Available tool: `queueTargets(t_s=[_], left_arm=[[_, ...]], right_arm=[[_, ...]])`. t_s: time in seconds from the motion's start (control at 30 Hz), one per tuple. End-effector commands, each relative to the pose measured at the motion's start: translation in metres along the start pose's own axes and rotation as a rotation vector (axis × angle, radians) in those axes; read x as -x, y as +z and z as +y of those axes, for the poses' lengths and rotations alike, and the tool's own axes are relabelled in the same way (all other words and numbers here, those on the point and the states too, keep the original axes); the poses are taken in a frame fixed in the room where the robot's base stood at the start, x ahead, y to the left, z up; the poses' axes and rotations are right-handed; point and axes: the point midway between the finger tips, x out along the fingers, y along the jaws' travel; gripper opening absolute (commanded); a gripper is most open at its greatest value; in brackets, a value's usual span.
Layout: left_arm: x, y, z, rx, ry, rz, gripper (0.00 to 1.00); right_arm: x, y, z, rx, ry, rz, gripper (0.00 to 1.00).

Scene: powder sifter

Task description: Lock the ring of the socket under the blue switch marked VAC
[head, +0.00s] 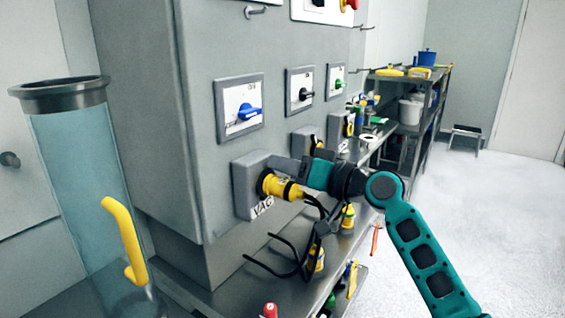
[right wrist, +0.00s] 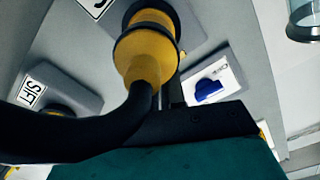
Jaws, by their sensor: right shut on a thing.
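The blue switch (head: 249,112) sits on a white plate on the grey cabinet, with the grey VAC socket (head: 243,190) below it. The VAC label (head: 262,207) is on the socket's lower front. A yellow plug (head: 284,189) is in the socket, with a dark ring (head: 264,183) at its base. My right gripper (head: 281,166) is shut at this ring, its fingers reaching in from the right. In the right wrist view the yellow plug (right wrist: 142,57), dark ring (right wrist: 150,18) and blue switch (right wrist: 208,90) show close up; the finger contact is partly hidden. My left gripper is not in view.
A SIFT label (right wrist: 38,92) marks a neighbouring socket. Black cables (head: 290,268) hang below the plug. Other switches (head: 305,93) are along the cabinet to the right. A clear cylinder with a yellow handle (head: 125,240) stands at left. The floor at right (head: 500,220) is free.

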Motion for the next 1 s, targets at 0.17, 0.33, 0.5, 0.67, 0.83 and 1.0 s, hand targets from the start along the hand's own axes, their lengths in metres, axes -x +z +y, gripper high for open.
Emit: queueTargets(t_s=[0.17, 0.33, 0.5, 0.67, 0.83, 1.0], left_arm=[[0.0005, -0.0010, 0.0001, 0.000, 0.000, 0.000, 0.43], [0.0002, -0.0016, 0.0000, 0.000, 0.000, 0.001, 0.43], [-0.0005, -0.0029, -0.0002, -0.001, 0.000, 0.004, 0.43], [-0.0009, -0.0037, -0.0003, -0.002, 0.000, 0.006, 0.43], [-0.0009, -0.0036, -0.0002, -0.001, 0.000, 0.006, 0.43], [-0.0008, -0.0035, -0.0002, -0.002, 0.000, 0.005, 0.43]], right_arm=[[0.0000, 0.0006, 0.0014, -0.032, 0.000, -0.001, 0.00], [0.0000, 0.0008, 0.0019, -0.040, 0.000, -0.001, 0.00], [0.0000, 0.0008, 0.0019, -0.040, 0.000, -0.001, 0.00], [0.0000, 0.0009, 0.0019, -0.039, 0.000, -0.001, 0.17], [0.0000, 0.0006, 0.0018, -0.038, 0.000, -0.001, 0.33], [0.0000, 0.0004, 0.0017, -0.037, 0.000, 0.000, 0.36]])
